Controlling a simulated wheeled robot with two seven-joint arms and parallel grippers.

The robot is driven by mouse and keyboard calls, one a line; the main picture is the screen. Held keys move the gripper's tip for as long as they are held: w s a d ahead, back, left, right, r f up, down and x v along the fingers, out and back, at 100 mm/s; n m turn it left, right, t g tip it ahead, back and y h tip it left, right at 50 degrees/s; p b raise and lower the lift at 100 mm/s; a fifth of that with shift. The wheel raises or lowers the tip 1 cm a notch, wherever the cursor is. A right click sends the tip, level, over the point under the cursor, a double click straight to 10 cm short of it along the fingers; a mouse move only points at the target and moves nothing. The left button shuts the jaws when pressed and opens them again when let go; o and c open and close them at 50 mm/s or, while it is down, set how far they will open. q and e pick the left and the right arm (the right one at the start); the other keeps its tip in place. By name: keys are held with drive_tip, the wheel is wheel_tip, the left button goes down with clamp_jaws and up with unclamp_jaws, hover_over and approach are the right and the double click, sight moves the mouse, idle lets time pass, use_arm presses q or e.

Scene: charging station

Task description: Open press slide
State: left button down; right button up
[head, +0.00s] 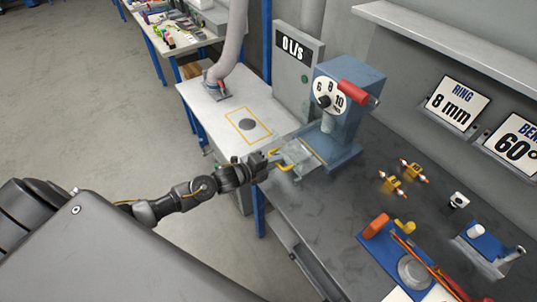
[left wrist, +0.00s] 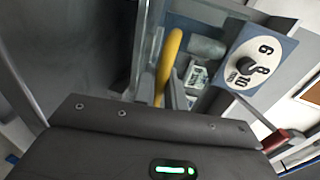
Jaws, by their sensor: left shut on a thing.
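The blue press (head: 343,135) stands on the dark bench, with a dial (head: 328,98) marked 6, 8 and 10 and a red lever grip (head: 358,93). Its slide (head: 297,153), a pale see-through plate, sticks out at the lower left of the press, with a yellow handle (head: 285,167) at its outer end. My left gripper (head: 271,160) is shut on the yellow handle, which also shows in the left wrist view (left wrist: 168,62). The fingertips are mostly hidden. In the left wrist view the dial (left wrist: 262,62) is at the right. My right gripper is not in view.
Small yellow parts (head: 392,184) lie right of the press, and a blue tool tray (head: 375,250) lies nearer. A white table (head: 215,118) with an extraction hose (head: 232,45) stands behind. Signs (head: 458,103) hang on the right wall. The floor at left is clear.

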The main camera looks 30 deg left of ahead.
use_arm(q)
drive_tip(key=c, duration=1.6)
unclamp_jaws()
drive_tip(key=shift+s, duration=0.1)
drive_tip(key=shift+o, duration=0.2)
drive_tip(key=shift+a, duration=0.1)
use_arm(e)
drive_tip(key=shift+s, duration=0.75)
use_arm(q)
drive_tip(key=shift+s, duration=0.1)
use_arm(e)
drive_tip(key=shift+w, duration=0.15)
